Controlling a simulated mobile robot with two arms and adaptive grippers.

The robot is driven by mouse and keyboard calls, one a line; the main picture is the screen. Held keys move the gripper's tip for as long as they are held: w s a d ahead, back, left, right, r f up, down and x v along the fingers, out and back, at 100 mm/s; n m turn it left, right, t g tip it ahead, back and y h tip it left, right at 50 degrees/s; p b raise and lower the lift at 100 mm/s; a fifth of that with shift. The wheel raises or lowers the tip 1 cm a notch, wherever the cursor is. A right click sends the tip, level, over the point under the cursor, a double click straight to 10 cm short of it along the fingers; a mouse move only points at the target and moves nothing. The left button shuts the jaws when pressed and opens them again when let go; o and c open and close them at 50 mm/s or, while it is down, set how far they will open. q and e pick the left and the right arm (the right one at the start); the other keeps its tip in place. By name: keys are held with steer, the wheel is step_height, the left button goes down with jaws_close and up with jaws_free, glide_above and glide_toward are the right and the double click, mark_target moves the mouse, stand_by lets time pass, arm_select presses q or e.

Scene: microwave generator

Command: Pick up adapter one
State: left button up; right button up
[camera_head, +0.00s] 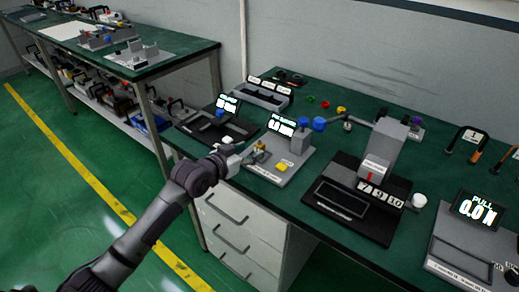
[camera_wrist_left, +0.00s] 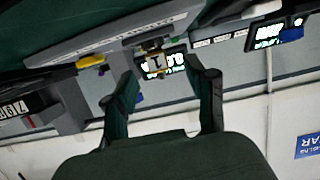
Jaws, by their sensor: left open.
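Adapter one appears as a small tan piece (camera_head: 259,147) on the grey fixture (camera_head: 290,166) of the middle device in the head view. In the left wrist view, which is tilted over, a tan block marked "1" (camera_wrist_left: 156,65) shows between and beyond the fingertips. My left gripper (camera_head: 243,157) reaches in from the left at the bench's front edge, close to this piece. In the left wrist view my left gripper (camera_wrist_left: 163,82) is open, one finger on each side of the block, with nothing visibly held. I cannot tell whether a finger touches it. My right gripper is not in view.
A drawer cabinet (camera_head: 240,240) is under the bench.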

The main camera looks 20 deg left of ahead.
mark_target(258, 145)
arm_select(q)
steer(key=x, duration=0.4)
steer(key=shift+w+d+r+p, duration=0.2)
steer(key=shift+r+p, duration=0.1)
steer(key=shift+r, duration=0.05)
steer(key=shift+w+d+f, duration=0.2)
steer(key=shift+w, duration=0.25)
jaws_close()
